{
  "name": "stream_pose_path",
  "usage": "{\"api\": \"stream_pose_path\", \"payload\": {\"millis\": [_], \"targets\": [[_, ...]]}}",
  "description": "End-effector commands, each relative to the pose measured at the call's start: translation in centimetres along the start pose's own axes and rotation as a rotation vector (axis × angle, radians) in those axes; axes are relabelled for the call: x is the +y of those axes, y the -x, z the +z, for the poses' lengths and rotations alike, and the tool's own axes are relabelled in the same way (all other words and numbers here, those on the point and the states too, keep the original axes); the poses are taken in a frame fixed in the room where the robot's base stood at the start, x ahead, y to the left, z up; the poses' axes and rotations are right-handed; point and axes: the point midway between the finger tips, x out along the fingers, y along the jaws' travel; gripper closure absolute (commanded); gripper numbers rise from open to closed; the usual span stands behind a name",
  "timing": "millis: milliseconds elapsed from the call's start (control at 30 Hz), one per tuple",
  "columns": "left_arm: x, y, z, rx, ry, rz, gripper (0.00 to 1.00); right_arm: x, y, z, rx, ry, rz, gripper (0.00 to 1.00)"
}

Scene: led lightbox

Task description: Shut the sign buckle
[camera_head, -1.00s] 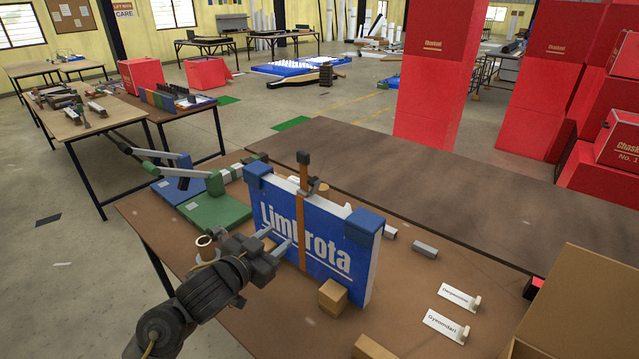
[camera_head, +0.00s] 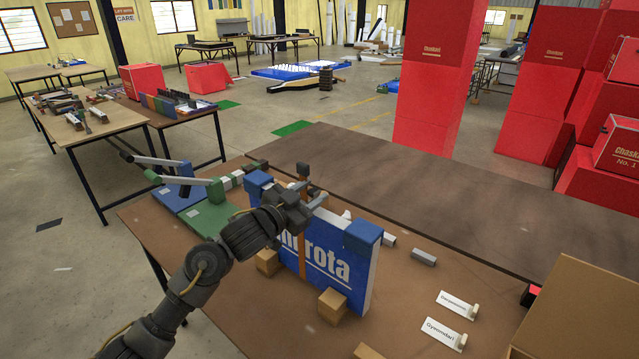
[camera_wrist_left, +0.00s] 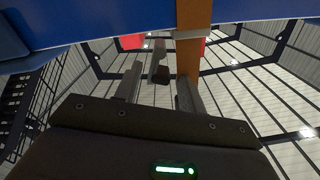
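The blue and white sign (camera_head: 340,270) stands upright on the brown table, with blue corner pieces. An orange strap (camera_head: 302,250) runs over it; the wrist view shows the strap (camera_wrist_left: 193,20) too. The buckle's dark lever (camera_head: 303,170) sticks up above the sign's top edge. My left gripper (camera_head: 311,196) is at the top of the sign's front, by the buckle. In the left wrist view its fingers (camera_wrist_left: 160,90) are apart, with a dark piece, seemingly the lever (camera_wrist_left: 158,68), showing between them. Contact cannot be told. The gripper hides part of the buckle and lettering. My right gripper is not in view.
Small tan blocks (camera_head: 332,306) stand at the sign's foot. A green clamp-like fixture (camera_head: 212,212) is to the left. The table between sign and plates is mostly clear.

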Motion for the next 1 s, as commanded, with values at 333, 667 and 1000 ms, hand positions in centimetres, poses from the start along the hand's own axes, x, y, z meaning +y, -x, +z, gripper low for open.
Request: {"api": "stream_pose_path", "payload": {"millis": [333,667,1000], "targets": [[0.0,-3.2,0.0,0.000,-0.001,0.000,0.60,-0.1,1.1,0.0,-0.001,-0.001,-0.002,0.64],[0.0,-3.2,0.0,0.000,-0.001,0.000,0.69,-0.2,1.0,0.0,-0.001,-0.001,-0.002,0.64],[-0.1,-3.2,0.0,0.000,-0.003,-0.002,1.00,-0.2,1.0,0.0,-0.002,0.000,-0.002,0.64]]}}
